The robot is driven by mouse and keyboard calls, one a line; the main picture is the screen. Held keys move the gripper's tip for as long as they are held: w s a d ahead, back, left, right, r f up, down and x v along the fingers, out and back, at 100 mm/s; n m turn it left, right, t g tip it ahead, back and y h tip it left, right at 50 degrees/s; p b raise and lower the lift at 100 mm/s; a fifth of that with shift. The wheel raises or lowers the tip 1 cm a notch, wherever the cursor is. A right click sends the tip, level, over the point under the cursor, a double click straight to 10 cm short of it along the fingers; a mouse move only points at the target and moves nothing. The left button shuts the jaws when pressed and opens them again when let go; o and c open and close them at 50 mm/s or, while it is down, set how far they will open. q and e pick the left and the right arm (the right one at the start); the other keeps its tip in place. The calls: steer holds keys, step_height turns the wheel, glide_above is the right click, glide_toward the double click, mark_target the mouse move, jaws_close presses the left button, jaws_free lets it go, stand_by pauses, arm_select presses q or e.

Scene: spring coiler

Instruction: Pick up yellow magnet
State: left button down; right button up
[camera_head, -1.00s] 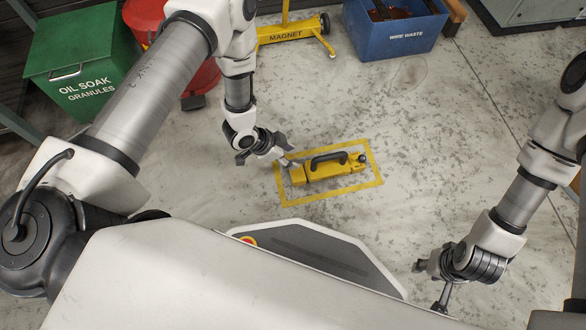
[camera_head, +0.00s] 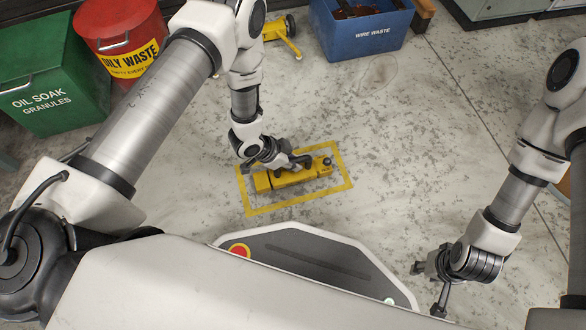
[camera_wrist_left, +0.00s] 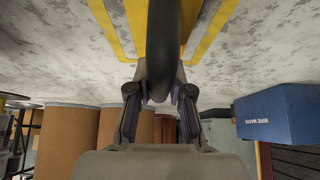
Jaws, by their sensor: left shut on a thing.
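The yellow magnet (camera_head: 264,183) lies inside a yellow taped rectangle (camera_head: 345,184) on the floor. Its black handle (camera_wrist_left: 165,40) fills the top middle of the left wrist view. My left gripper (camera_head: 292,162) is at the handle, and in the left wrist view its two fingers (camera_wrist_left: 160,98) are shut on it from both sides. The gripper covers part of the magnet in the head view. My right gripper (camera_head: 428,288) hangs over the floor at the lower right, well apart from the magnet.
A blue wire waste bin (camera_head: 372,38) stands at the back, with a yellow wheeled frame (camera_head: 279,30) beside it. A red oily waste can (camera_head: 112,40) and a green granule box (camera_head: 55,95) stand at the left. The floor right of the magnet is clear.

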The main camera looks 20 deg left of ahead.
arm_select(q)
steer(key=shift+r, duration=0.15)
step_height(320, 180, up, 3)
steer(key=p, duration=0.2)
steer(key=shift+p, duration=0.35)
steer(key=shift+r+p, duration=0.4)
steer(key=s+a+p, duration=0.6)
steer(key=s+a, duration=0.4)
steer(key=s, duration=0.2)
steer(key=shift+a+r+p, duration=0.25)
steer(key=shift+r+p, duration=0.05)
steer(key=shift+r, duration=0.15)
